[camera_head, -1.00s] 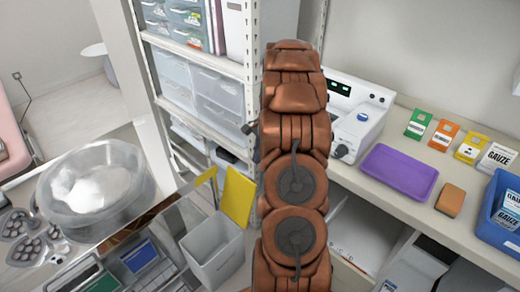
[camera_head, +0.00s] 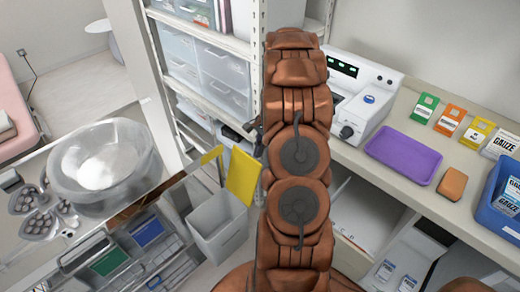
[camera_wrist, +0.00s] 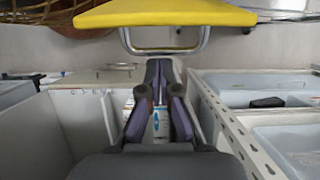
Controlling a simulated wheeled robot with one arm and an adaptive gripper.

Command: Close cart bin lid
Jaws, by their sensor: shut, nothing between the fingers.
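The yellow lid (camera_head: 243,177) stands raised at the rim of the light grey cart bin (camera_head: 218,228) in the head view. The bin's mouth is uncovered. In the wrist view a yellow panel (camera_wrist: 165,14), likely the lid, crosses the top of the picture, with a bent metal bracket (camera_wrist: 165,48) under it. My gripper (camera_wrist: 159,65) is shut and empty, its fingertips at the bracket in the picture. Whether they touch it I cannot tell.
A metal cart top (camera_head: 25,238) with a clear bowl (camera_head: 108,170) stands at left. A shelving rack (camera_head: 205,85) rises behind the bin. A counter (camera_head: 375,160) with a purple tray (camera_head: 403,155) lies right of my arm. Cart compartments (camera_head: 135,260) sit left of the bin.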

